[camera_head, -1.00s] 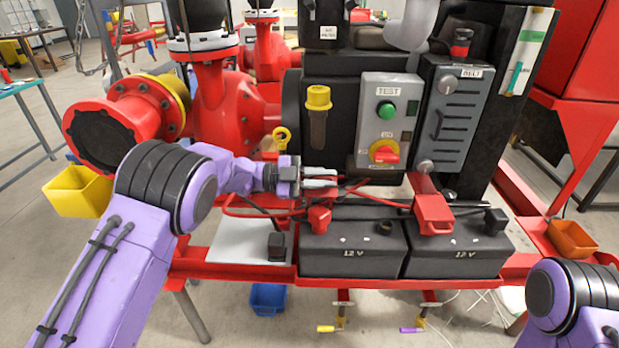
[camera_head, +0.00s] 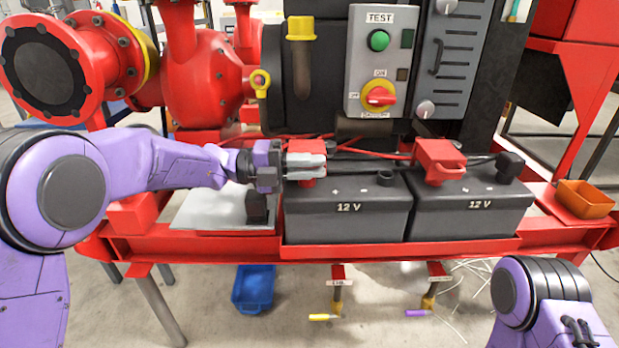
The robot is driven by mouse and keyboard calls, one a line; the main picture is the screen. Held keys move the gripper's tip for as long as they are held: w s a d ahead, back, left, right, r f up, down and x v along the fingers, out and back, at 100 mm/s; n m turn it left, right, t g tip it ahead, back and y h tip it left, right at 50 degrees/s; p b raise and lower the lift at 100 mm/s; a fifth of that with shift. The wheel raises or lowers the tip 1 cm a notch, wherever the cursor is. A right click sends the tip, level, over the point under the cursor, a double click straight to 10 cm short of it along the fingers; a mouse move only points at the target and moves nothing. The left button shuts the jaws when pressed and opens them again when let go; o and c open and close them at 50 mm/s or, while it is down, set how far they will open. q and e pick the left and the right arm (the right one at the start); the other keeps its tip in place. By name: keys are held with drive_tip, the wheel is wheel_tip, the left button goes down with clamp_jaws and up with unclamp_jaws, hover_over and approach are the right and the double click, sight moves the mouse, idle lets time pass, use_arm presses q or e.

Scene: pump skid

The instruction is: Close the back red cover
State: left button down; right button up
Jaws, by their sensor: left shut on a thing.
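Two red covers sit on the batteries' terminals. The one on the left battery (camera_head: 350,222) is a small red cover (camera_head: 306,182), largely hidden by my left gripper (camera_head: 316,161). Red shows just above and below the grey fingers, which are shut on this cover. How far its lid is open is hidden. The other red cover (camera_head: 440,160) stands on the right battery (camera_head: 470,217), apart from my gripper; its lid looks raised. I cannot tell from the view which is the back one. My right gripper is out of view; only part of my right arm shows at bottom right.
A grey test panel (camera_head: 365,70) with a green button and red-yellow switch stands behind the batteries. Cables run behind my left gripper. The red skid rail (camera_head: 400,250) runs along the front. An orange bin (camera_head: 585,199) is at right, a blue bin (camera_head: 253,289) below.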

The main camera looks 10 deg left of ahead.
use_arm(q)
drive_tip(key=shift+f+m+b, duration=0.9)
drive_tip(key=shift+f+b, duration=0.05)
drive_tip(key=shift+b, duration=0.5)
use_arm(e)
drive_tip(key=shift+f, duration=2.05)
use_arm(q)
drive_tip(key=c, duration=1.2)
unclamp_jaws()
drive_tip(key=shift+a, duration=0.1)
drive_tip(key=a, duration=0.3)
drive_tip(key=s+a, duration=0.1)
drive_tip(key=a, duration=0.6)
drive_tip(key=shift+s+a, duration=0.15)
drive_tip(key=shift+a, duration=0.05)
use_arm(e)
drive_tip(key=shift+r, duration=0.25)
